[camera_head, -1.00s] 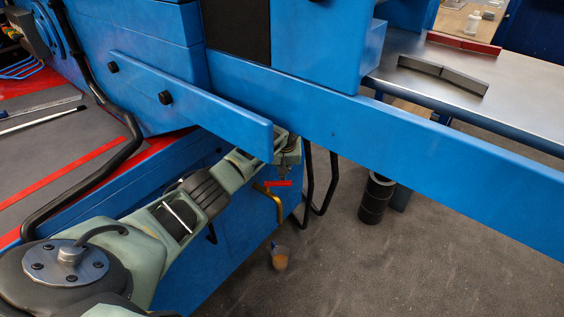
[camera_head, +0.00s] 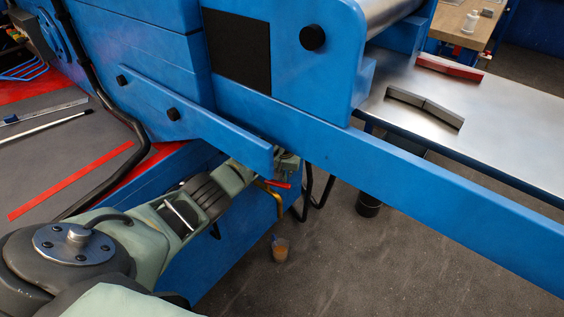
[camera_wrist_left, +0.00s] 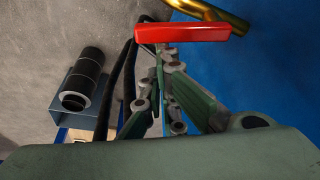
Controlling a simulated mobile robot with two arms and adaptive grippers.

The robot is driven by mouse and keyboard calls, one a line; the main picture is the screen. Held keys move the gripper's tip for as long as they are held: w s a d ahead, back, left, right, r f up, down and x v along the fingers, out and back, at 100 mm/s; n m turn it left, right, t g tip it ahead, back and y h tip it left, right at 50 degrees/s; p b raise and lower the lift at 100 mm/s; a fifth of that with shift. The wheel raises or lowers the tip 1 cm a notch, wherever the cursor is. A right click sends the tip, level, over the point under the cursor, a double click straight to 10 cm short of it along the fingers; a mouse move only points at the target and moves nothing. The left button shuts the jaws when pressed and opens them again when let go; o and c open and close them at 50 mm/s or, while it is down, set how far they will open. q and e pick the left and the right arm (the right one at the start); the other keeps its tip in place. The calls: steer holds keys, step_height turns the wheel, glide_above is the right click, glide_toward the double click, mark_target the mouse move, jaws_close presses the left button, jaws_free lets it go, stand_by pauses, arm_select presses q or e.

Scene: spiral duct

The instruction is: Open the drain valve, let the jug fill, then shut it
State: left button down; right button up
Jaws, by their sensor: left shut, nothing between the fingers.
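The red valve handle (camera_head: 279,184) sits just above a bent brass drain pipe (camera_head: 271,199) by the blue machine's side. In the left wrist view, the red handle (camera_wrist_left: 182,32) lies crosswise at the fingertips, with the brass pipe (camera_wrist_left: 212,10) beyond. My left gripper (camera_head: 288,168) is partly hidden behind a blue bar in the head view. In the left wrist view its fingers (camera_wrist_left: 162,50) are together and empty, right by the handle; I cannot tell whether they touch it. The jug (camera_head: 280,249) stands on the floor below the pipe, with brownish liquid in it. My right gripper is out of view.
A long blue beam (camera_head: 390,165) crosses above the floor to the right. Black hoses (camera_head: 318,190) hang beside the valve. A stack of black cylinders (camera_wrist_left: 82,78) stands near them. The grey floor (camera_head: 400,265) right of the jug is clear.

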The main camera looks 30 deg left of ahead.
mark_target(286, 185)
arm_select(q)
steer(key=shift+d, duration=0.1)
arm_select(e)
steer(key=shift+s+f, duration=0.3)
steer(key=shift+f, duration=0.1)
arm_select(q)
steer(key=v, duration=1.2)
